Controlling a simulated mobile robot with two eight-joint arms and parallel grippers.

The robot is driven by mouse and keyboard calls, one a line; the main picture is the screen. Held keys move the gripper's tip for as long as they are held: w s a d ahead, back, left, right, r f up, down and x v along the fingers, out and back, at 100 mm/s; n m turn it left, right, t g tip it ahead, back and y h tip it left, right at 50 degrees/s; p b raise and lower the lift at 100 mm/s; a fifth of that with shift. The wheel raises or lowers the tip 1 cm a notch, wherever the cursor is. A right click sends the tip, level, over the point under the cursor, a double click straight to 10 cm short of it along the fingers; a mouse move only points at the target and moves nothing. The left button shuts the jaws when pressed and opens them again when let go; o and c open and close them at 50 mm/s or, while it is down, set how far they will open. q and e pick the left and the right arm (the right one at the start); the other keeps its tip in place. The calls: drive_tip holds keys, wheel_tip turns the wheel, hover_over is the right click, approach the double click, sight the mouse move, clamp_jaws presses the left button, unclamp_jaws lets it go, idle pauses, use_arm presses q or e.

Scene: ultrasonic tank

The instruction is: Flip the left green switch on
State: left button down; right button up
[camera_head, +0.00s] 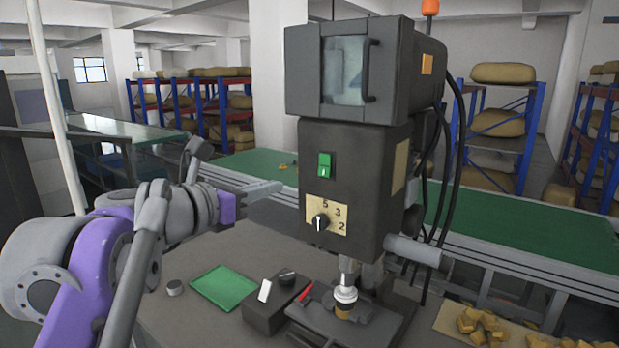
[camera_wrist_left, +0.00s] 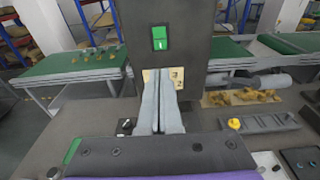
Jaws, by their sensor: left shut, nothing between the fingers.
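A dark ultrasonic machine (camera_head: 350,150) stands on the bench with one green rocker switch (camera_head: 324,165) on its front face. The switch also shows in the left wrist view (camera_wrist_left: 159,38), above my fingers. My right gripper is not in view.
A green mat (camera_head: 224,287) and a small grey cylinder (camera_head: 175,288) lie on the bench. A dark box (camera_head: 275,312) with a white lever stands before the machine. Brown chunks (camera_head: 484,325) lie on a board at right. A green conveyor (camera_head: 530,232) runs behind.

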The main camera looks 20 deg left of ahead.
sight(323, 174)
use_arm(q)
drive_tip(key=p+x, duration=0.1)
drive_tip(key=x, duration=1.3)
